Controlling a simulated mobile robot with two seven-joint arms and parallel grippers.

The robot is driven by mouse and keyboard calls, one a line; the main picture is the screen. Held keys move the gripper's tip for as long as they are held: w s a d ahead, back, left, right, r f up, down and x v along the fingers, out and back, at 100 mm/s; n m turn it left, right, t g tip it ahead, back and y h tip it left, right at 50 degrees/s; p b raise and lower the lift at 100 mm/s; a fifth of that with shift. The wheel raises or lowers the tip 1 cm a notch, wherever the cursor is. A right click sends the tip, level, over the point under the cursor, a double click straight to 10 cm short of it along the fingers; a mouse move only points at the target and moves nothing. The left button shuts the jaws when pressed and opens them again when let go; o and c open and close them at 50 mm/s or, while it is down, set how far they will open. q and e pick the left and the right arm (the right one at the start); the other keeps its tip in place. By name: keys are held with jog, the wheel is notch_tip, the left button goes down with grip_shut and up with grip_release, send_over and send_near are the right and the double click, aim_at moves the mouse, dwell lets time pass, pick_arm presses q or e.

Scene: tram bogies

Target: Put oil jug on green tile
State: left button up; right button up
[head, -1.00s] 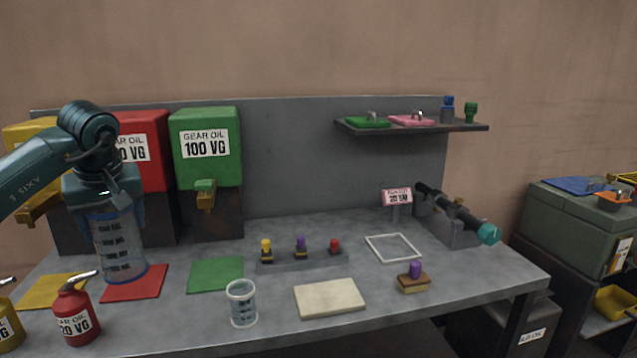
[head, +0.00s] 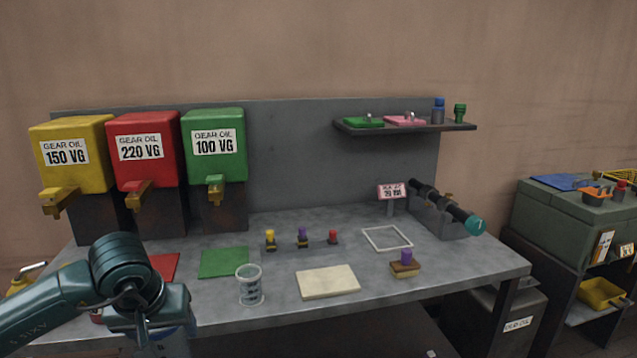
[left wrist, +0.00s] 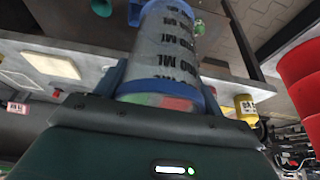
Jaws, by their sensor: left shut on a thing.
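The clear oil jug (left wrist: 165,45), with dark volume marks and a blue rim, is between the fingers of my left gripper in the left wrist view. My left gripper (head: 150,325) is shut on it, low at the front left of the head view, in front of the bench edge. In the head view the jug is mostly hidden by the gripper and the frame edge. The green tile (head: 224,263) lies flat and bare on the bench, up and right of the gripper. My right gripper is not in view.
A red tile (head: 165,264) is partly behind my arm. A small clear beaker (head: 250,286) stands just right of the green tile, beside a cream pad (head: 328,282). Yellow, red and green oil tanks (head: 214,142) with taps stand behind. A yellow can (head: 24,280) is at far left.

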pick_arm(q)
jog(key=s+d+f+m+h, duration=0.1)
jog(key=s+d+f+m, duration=0.1)
jog(key=s+d, duration=0.3)
jog(key=s+f, duration=0.1)
jog(key=s, duration=0.3)
jog(key=shift+d+f+m+p, duration=0.15)
jog(key=shift+d+m+p, duration=0.15)
